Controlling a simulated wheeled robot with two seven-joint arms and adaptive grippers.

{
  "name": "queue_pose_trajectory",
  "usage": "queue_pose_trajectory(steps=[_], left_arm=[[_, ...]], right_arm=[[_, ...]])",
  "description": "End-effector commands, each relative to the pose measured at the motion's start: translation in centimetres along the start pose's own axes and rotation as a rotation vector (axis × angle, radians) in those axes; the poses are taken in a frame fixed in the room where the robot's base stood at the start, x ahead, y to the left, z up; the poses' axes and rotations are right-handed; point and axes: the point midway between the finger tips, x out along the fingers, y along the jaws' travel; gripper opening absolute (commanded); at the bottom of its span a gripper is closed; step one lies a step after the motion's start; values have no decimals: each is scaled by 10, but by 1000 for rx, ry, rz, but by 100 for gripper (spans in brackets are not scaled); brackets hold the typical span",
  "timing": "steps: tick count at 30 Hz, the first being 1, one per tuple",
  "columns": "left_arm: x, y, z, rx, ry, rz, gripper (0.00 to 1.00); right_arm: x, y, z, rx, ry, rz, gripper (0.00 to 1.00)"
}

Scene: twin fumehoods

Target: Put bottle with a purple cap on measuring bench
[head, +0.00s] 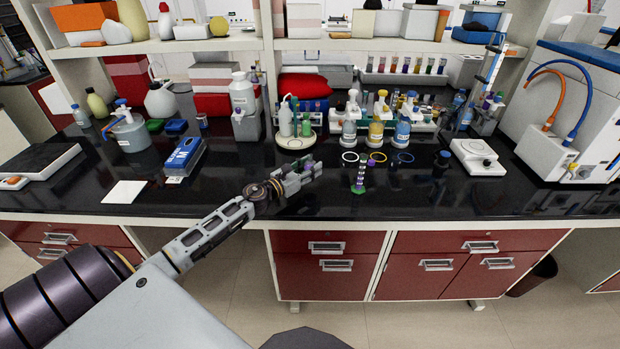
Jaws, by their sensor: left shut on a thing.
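My left gripper (298,178) reaches in over the front of the black bench top (235,203). It is shut on a small bottle with a purple cap (308,165); the cap shows at the fingertips and the fingers hide most of the body. I cannot tell whether the bottle touches the bench top. I cannot tell which part of the room is the measuring bench. My right gripper is not in view.
A white balance-like device (478,157) stands at right, and a blue handheld meter (184,156) at left. Coloured rings (376,157) and capped bottles (375,134) stand behind the gripper. A shelf (350,45) runs above. The front strip right of centre is mostly clear.

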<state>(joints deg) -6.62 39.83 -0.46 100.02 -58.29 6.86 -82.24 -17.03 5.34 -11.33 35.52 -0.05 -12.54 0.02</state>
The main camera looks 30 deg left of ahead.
Motion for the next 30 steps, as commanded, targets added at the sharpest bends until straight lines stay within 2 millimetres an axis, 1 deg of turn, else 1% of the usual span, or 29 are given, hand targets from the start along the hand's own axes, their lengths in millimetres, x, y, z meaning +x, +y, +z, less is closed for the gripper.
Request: queue_pose_trajectory(steps=[3,8,14,19,24,30], left_arm=[[0,0,1,0,-1,0,11],[0,0,-1,0,-1,0,11],[0,0,-13,-3,-1,0,11],[0,0,-29,-4,0,1,11],[0,0,-39,-2,-1,0,11],[0,0,-41,0,0,0,11]], right_arm=[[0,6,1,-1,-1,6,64],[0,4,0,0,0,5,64],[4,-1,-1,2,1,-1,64],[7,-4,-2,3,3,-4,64],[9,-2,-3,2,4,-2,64],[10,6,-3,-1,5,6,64]])
